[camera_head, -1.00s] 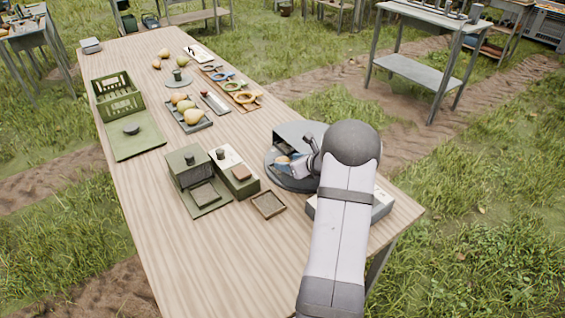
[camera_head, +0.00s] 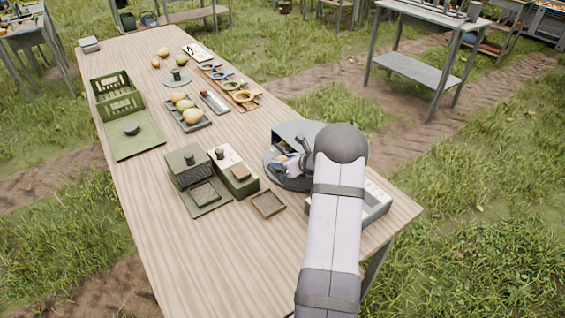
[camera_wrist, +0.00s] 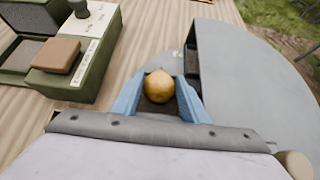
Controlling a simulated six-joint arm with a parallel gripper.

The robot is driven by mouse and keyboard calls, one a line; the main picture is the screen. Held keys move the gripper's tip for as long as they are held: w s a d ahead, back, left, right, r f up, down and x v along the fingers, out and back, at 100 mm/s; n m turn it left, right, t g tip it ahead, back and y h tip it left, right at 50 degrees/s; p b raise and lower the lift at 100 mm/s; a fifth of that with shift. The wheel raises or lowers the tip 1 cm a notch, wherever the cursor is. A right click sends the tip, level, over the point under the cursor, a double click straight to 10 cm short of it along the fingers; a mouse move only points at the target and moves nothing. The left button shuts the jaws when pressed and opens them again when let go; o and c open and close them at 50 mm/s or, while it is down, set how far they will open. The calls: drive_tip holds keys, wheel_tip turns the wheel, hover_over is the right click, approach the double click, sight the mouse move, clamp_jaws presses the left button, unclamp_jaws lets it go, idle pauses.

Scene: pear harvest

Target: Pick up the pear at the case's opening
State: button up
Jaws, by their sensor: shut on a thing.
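A yellow-brown pear (camera_wrist: 159,86) sits between the blue fingers of my gripper (camera_wrist: 158,96) in the wrist view. The fingers are closed against its sides. The grey case (camera_wrist: 250,75) with a rounded top stands just right of the gripper, its dark opening facing the fingers. In the head view my gripper (camera_head: 282,164) is at the case (camera_head: 292,130), over the round grey base (camera_head: 272,172). My own arm hides part of the case there, and the pear cannot be made out.
Left of the gripper is a green box with a white top (camera_head: 239,184), close by. A small brown tray (camera_head: 268,204) lies in front. A pale device (camera_head: 376,203) is partly behind my arm. A tray of pears (camera_head: 205,124) stands farther back. The front left tabletop is clear.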

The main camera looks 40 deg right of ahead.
sight(283, 159)
drive_tip(key=shift+r, duration=0.2)
wheel_tip(283, 159, up, 10)
drive_tip(key=shift+f, duration=0.15)
